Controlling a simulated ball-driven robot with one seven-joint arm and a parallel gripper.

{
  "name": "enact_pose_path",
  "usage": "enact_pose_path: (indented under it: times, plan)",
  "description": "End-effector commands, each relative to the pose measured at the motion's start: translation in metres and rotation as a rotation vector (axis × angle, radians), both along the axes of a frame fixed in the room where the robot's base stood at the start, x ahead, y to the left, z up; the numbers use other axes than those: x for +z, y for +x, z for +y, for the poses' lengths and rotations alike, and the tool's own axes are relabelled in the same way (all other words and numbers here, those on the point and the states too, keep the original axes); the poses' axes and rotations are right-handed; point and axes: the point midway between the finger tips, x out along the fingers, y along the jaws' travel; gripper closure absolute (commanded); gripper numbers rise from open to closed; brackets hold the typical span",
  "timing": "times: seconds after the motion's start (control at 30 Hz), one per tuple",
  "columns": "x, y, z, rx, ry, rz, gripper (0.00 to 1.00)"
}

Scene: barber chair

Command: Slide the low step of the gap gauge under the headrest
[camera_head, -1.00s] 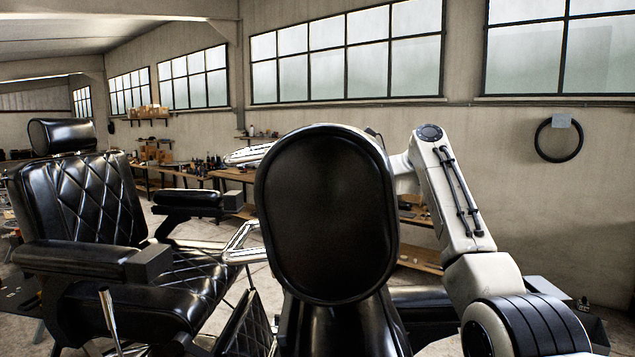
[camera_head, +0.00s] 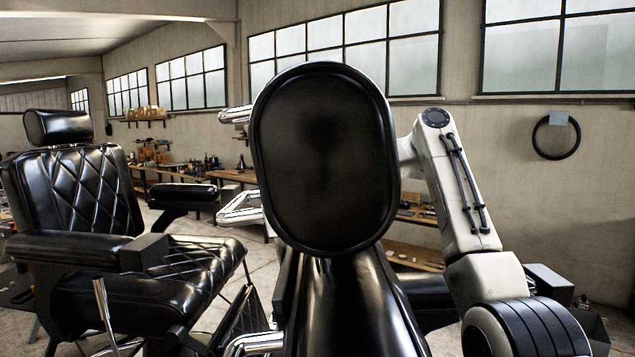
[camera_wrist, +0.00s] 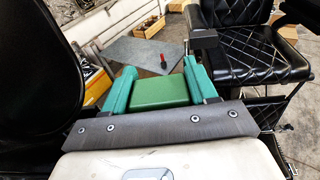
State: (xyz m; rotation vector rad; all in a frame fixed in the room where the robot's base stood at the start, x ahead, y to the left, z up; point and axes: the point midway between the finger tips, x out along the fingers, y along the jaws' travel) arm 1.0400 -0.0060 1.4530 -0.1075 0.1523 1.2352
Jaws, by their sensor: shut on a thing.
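In the wrist view, my gripper (camera_wrist: 160,88) has its two teal fingers closed on a green block (camera_wrist: 158,93), which I take for the gap gauge. Its steps cannot be made out. In the head view, a black headrest (camera_head: 58,126) tops the quilted barber chair (camera_head: 75,190) at the left, just above its backrest. A large black oval pad (camera_head: 322,155) stands close in the middle. It hides my gripper and the gauge there; my arm (camera_head: 457,190) shows to its right. I cannot tell the gauge's distance from either headrest-like part.
In the wrist view, a big black padded surface (camera_wrist: 35,60) fills the left side. A quilted black chair (camera_wrist: 262,52) is at the upper right. A grey sheet (camera_wrist: 125,55) with a small red-handled item (camera_wrist: 163,60) lies beyond the fingers. Workbenches (camera_head: 160,178) line the back wall.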

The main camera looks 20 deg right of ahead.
Motion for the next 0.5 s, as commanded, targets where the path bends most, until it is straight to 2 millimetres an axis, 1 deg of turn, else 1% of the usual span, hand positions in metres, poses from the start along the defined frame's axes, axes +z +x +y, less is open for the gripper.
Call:
enact_pose_path:
  times: [0.03, 0.5]
  plan:
    - [-0.0025, -0.0012, 0.0003, 0.0, -0.001, -0.002, 0.74]
    - [-0.002, -0.0111, 0.0037, 0.001, -0.001, -0.003, 0.74]
